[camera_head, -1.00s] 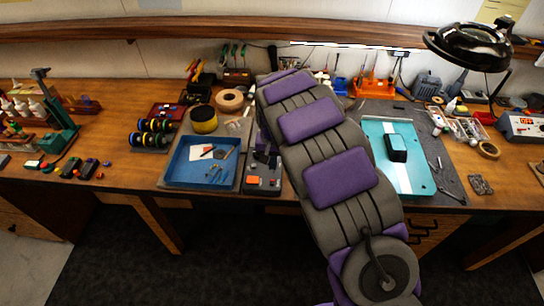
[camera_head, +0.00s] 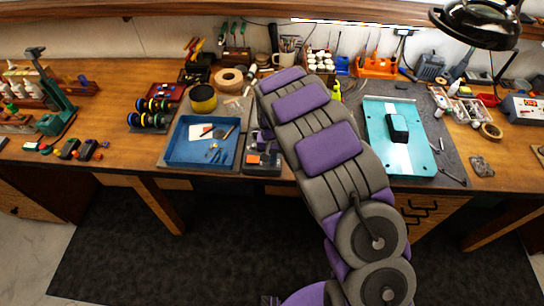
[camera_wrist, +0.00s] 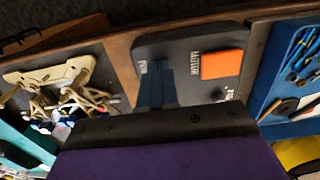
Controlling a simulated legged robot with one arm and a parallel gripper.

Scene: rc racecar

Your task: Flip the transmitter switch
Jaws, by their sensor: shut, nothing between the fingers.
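The transmitter is a dark grey box (camera_head: 262,168) with an orange block (camera_head: 252,159) on it, at the bench's front edge in the head view. In the wrist view the box (camera_wrist: 190,45) shows close up, with white lettering and the orange block (camera_wrist: 222,64) on its face. My gripper (camera_wrist: 155,68) is shut and empty. Its slim blue-grey fingers reach over the box, left of the orange block and apart from it. I cannot tell whether the tips touch the box. In the head view my purple and grey arm hides most of the gripper.
A blue tray (camera_head: 171,158) stands just left of the transmitter in the head view. A teal board (camera_head: 373,123) with a dark block (camera_head: 397,128) lies right of my arm. A cream-coloured frame part (camera_wrist: 50,80) shows beside the box in the wrist view.

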